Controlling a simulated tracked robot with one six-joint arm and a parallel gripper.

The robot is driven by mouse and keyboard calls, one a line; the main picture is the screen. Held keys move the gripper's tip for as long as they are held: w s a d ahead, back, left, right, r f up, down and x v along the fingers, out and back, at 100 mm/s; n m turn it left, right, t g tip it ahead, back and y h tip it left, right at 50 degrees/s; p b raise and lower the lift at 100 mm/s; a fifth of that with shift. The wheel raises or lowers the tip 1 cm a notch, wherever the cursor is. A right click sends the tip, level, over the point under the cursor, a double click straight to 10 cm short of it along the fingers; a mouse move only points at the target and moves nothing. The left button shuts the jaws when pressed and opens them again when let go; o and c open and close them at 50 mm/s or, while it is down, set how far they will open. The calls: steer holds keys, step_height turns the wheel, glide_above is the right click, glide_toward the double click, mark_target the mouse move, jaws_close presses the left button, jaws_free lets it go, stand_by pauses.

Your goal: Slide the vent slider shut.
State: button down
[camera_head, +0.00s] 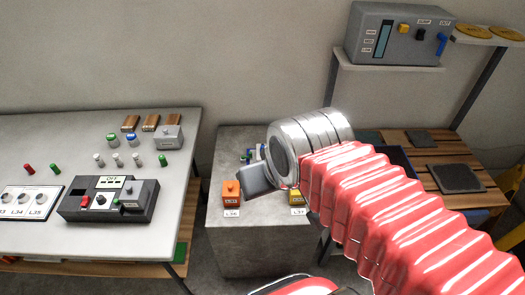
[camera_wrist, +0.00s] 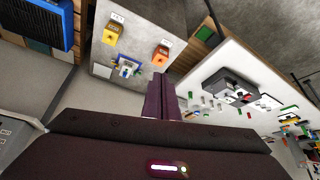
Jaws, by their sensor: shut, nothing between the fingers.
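I cannot read a label that marks the vent slider. A grey control box (camera_head: 398,38) stands on the wall shelf at upper right in the head view. Its front carries a dark blue-green strip (camera_head: 382,40), an orange knob (camera_head: 404,28), a black knob (camera_head: 420,34) and a blue lever (camera_head: 441,44). Which of these is the slider I cannot tell. My gripper (camera_wrist: 160,82) is shut and empty in the wrist view, in front of the grey pedestal. In the head view my gripper (camera_head: 257,179) shows partly above that pedestal, well below and left of the control box.
The grey pedestal (camera_head: 262,245) bears an orange box (camera_head: 231,193), a yellow box (camera_head: 297,197) and a small blue-and-white item (camera_wrist: 127,68). A white table (camera_head: 60,140) with a black device (camera_head: 75,207) stands at left. A slatted bench (camera_head: 430,150) is at right.

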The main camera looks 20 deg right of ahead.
steer(key=c, duration=2.5)
jaws_free()
steer(key=shift+o, duration=1.5)
steer(key=shift+d+f, duration=0.2)
steer(key=o, duration=0.5)
steer(key=w+f, duration=0.1)
steer(key=d+f+g, duration=0.1)
steer(key=w+d+f+m+g, duration=0.1)
steer(key=f, duration=0.1)
steer(key=shift+w+f, duration=0.1)
steer(key=shift+w, duration=0.25)
steer(key=shift+o, duration=0.2)
steer(key=w+d+f+g, duration=0.1)
steer(key=w+d+f, duration=0.4)
steer(key=w, duration=0.4)
steer(key=w+d+f, duration=0.3)
steer(key=w+f, duration=0.5)
steer(key=w, duration=0.1)
steer(key=w+d+f+g, duration=0.1)
steer(key=w+d+f, duration=0.45)
steer(key=w, duration=0.35)
steer(key=w+d+n+t, duration=0.1)
steer(key=w+d+t, duration=0.2)
steer(key=w, duration=0.6)
steer(key=shift+w, duration=0.25)
